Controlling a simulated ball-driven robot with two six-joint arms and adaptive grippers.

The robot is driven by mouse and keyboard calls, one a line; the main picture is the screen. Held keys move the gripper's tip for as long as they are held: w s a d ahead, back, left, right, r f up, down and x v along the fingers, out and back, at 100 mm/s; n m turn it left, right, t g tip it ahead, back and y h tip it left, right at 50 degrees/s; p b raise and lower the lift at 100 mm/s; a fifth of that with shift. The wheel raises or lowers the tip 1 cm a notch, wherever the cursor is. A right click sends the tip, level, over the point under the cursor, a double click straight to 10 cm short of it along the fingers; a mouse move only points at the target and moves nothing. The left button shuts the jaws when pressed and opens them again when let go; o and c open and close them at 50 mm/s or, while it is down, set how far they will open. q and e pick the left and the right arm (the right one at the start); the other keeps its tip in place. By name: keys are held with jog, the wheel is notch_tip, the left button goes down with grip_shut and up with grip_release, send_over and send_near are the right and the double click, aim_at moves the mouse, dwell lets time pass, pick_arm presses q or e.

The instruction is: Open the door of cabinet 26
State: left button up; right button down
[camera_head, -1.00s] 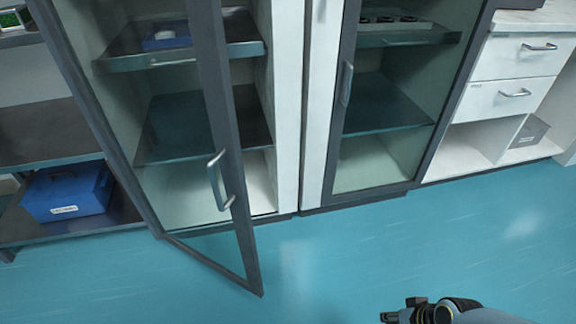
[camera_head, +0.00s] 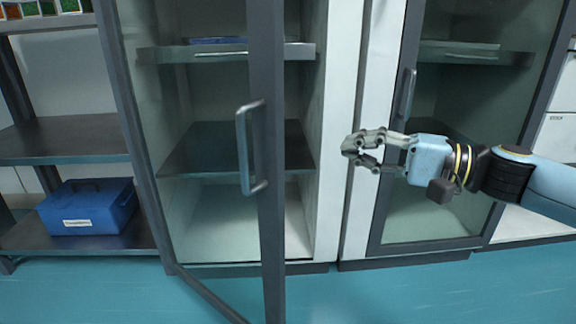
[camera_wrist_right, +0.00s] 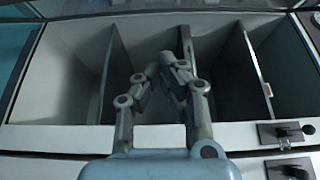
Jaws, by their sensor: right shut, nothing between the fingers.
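A glass cabinet with a dark grey frame stands in the head view. Its door (camera_head: 268,215) stands ajar, swung out toward me, with a grey bar handle (camera_head: 245,150) on its free side. No cabinet number is legible. My right gripper (camera_head: 352,150) is shut and empty, to the right of this handle and apart from it. It appears in front of the white strip between the two glass cabinets. Its fingers also show in the right wrist view (camera_wrist_right: 160,75). My left gripper is out of view.
A second glass cabinet with a closed door and a handle (camera_head: 407,95) is at the right, partly behind my right arm. A blue toolbox (camera_head: 88,207) sits on the low left shelf. The blue floor (camera_head: 420,290) in front is clear. The wrist view shows open grey compartments (camera_wrist_right: 70,65).

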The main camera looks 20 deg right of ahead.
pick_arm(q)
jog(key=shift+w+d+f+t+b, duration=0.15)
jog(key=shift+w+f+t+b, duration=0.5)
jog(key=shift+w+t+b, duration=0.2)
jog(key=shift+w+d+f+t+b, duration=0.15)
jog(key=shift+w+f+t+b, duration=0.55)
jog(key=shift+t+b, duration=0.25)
pick_arm(e)
jog(key=w+a, duration=0.4)
jog(key=a, duration=0.6)
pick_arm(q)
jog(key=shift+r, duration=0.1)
pick_arm(e)
jog(key=shift+w+a, duration=0.1)
